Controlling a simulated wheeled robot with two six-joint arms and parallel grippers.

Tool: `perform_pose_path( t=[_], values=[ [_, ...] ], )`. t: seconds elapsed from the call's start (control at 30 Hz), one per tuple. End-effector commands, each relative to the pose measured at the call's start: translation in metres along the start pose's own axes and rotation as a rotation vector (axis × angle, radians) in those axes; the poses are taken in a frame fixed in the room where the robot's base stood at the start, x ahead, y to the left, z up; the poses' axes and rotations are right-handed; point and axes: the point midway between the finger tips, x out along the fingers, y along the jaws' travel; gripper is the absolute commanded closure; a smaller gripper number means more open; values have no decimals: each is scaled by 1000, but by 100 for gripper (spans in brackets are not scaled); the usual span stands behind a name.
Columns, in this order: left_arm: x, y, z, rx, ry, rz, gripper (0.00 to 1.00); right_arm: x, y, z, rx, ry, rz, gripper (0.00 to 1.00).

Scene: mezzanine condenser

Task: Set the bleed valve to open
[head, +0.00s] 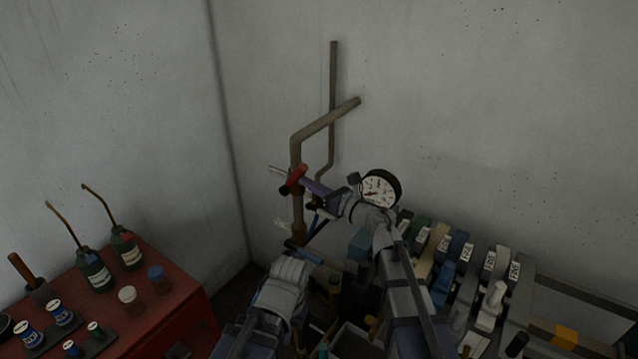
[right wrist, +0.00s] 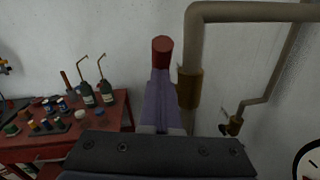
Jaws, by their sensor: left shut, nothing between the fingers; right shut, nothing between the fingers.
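The bleed valve's red handle (head: 294,179) sits at a vertical brown pipe near the wall corner. In the right wrist view its red end (right wrist: 162,50) shows just beyond my right fingertips, beside a brass fitting (right wrist: 190,88) on the pipe. My right gripper (head: 313,187) is shut and empty, its purple fingers pointing at the handle. I cannot tell whether they touch it. The valve's markings are too small to read.
A round white gauge (head: 380,188) stands just right of my right gripper. A second, smaller brass valve (right wrist: 232,125) is on the thinner pipe. A red cabinet (head: 200,313) with bottles and jars stands left. Several labelled blocks (head: 455,248) line the right.

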Motion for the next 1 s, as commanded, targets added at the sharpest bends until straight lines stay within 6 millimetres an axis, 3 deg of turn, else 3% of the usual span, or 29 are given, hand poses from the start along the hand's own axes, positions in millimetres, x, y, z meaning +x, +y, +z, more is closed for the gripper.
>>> perform_pose_path(
  t=[0.1,0.4,1.0],
  values=[
    [-15,-1,1,-1,0,0,100,10,3,14,0,0,2,100],
    [-30,-3,2,1,-1,0,100,29,8,29,0,-1,2,100],
    [-38,-4,2,2,-2,0,100,44,12,36,0,-1,2,100]
  ],
)
